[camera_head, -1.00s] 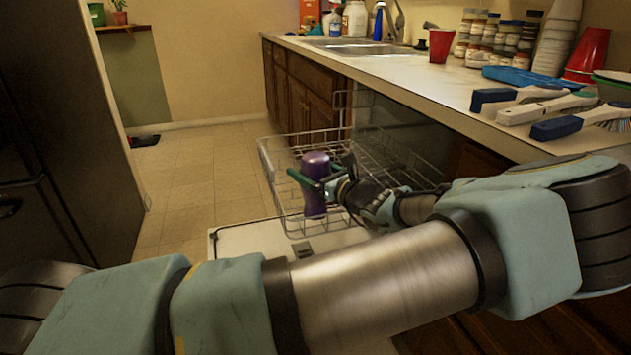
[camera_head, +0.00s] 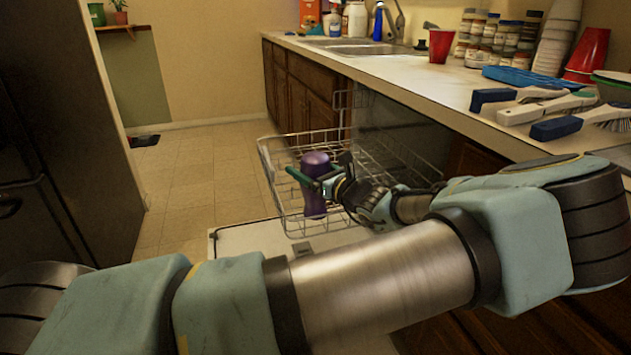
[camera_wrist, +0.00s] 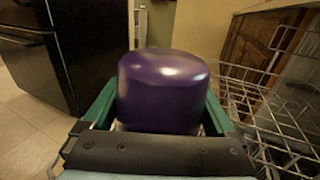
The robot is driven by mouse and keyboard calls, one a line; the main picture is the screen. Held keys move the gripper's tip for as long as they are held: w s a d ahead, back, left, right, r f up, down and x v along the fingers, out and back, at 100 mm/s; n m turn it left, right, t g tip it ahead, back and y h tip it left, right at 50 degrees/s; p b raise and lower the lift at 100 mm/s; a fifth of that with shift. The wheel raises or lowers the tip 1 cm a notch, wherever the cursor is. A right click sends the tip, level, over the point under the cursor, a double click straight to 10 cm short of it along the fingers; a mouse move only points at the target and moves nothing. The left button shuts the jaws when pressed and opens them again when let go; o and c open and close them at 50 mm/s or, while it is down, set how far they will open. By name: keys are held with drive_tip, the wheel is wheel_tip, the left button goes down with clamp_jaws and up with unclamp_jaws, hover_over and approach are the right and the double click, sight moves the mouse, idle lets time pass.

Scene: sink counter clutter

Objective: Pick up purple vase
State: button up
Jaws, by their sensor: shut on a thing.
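The purple vase (camera_head: 315,200) stands upright at the pulled-out dishwasher rack in the head view. My gripper (camera_head: 308,177) reaches it from the right, with its green fingers around the vase's middle, shut on it. In the wrist view the vase (camera_wrist: 163,90) fills the middle, between the green fingers of my gripper (camera_wrist: 160,118). The vase's lower part is hidden there by the gripper body. I cannot tell whether the vase's base touches the rack.
The wire dishwasher rack (camera_head: 272,187) surrounds the vase, over the open dishwasher door (camera_head: 232,236). The counter (camera_head: 440,85) at the right holds brushes (camera_head: 556,127), a red cup (camera_head: 440,46) and jars. A dark refrigerator (camera_head: 60,130) stands at left.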

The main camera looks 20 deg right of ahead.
drive_tip(key=shift+c, duration=0.9)
drive_tip(key=shift+r, duration=0.1)
